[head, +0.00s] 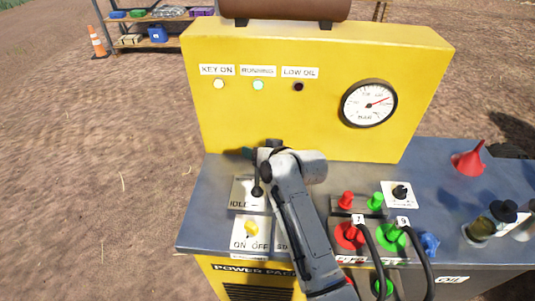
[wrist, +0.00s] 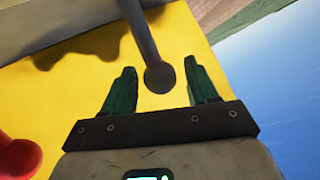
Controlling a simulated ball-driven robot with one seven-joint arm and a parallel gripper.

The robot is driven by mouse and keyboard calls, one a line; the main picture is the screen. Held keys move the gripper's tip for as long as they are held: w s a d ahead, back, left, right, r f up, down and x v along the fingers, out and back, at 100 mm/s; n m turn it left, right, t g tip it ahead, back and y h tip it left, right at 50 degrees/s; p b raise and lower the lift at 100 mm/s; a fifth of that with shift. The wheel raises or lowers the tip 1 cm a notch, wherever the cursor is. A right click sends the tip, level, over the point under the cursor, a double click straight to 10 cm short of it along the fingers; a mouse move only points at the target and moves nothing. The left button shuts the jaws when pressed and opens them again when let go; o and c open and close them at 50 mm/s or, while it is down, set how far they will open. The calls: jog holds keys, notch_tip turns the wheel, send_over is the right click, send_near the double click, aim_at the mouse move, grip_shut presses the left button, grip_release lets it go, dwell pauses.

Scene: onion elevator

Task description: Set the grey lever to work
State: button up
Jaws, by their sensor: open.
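The grey lever (head: 256,180) stands on the plate marked IDLE, on the left of the grey deck. In the wrist view the lever (wrist: 160,77) shows as a grey rod with a dark round knob. The knob appears between the two green fingers of my gripper (wrist: 157,90), with a gap on each side. My gripper (head: 248,153) is open, by the lever's upper part and in front of the yellow panel. In the head view my wrist and arm hide most of the fingers and part of the IDLE plate.
A yellow ON/OFF knob (head: 250,229) is below the lever. Red and green fittings with black hoses (head: 375,243) stand right of my arm. The yellow panel (head: 310,125) rises behind, with a pressure gauge (head: 369,103). A red funnel (head: 469,158) is at far right.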

jog(key=v, duration=1)
jog(key=shift+d+b, duration=0.15)
jog(key=shift+b, duration=0.25)
jog(key=shift+s, duration=0.1)
